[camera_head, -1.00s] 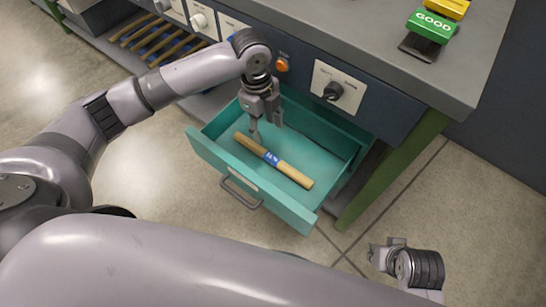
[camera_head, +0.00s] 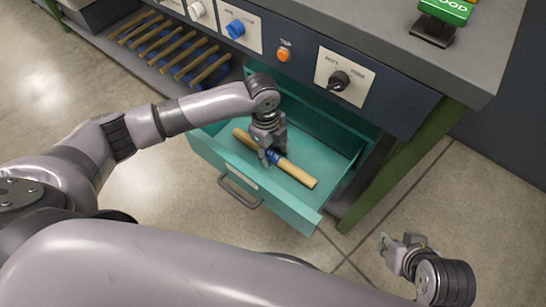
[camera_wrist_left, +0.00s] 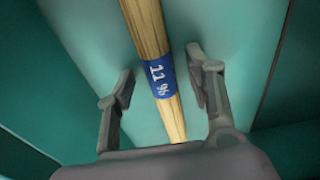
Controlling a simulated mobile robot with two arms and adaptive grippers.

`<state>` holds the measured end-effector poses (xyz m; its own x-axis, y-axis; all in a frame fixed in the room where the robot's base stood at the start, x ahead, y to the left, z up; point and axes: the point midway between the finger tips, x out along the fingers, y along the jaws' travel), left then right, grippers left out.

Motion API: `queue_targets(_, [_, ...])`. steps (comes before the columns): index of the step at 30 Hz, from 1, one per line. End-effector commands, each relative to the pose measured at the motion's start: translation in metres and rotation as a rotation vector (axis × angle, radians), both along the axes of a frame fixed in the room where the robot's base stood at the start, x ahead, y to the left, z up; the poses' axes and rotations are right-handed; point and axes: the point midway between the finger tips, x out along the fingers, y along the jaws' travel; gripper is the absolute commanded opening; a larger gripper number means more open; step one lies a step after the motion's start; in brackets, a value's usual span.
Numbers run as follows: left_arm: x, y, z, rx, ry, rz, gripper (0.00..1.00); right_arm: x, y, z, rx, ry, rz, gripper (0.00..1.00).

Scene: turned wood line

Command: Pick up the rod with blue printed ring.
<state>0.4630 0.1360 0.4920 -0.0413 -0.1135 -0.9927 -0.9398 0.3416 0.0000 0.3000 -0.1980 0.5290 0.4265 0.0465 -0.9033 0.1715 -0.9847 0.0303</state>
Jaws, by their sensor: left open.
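The wooden rod with the blue printed ring (camera_head: 298,173) lies in the open teal drawer (camera_head: 226,172). Its blue ring is partly hidden by my gripper in the head view. In the left wrist view the blue ring (camera_wrist_left: 160,82) shows white print that looks like "11 96". My left gripper (camera_head: 269,160) is over the middle of the rod, fingers pointing down. In the left wrist view its open fingers (camera_wrist_left: 158,92) are on either side of the rod, with a gap on both sides. My right gripper (camera_head: 384,243) is over the floor at the lower right, away from the drawer.
The drawer walls stand close around my left gripper. The bench front above has an orange button (camera_head: 284,55), a black knob (camera_head: 338,80) and a blue knob (camera_head: 236,29). Several rods lie on a lower rack (camera_head: 172,50). A green sign (camera_head: 445,10) stands on the bench top.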

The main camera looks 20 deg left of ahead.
Motion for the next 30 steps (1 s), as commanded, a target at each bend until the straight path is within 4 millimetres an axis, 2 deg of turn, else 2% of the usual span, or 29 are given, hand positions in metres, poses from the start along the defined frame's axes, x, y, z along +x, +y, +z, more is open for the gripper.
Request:
queue_targets(3, [-0.0003,-0.0003,-0.0045,0.0,0.001,0.0,0.48,0.0067,0.0021,0.0014,0.007,-0.031,0.003,0.2])
queue_targets(10, [-0.0003,-0.0002,-0.0042,0.001,0.0,0.0,0.47,0.0072,0.0023,0.002,0.007,-0.033,0.003,0.2])
queue_targets(30, [-0.0002,0.0,-0.0039,0.001,0.0,0.0,0.02,0.0071,0.0019,0.002,0.006,-0.032,0.002,0.2])
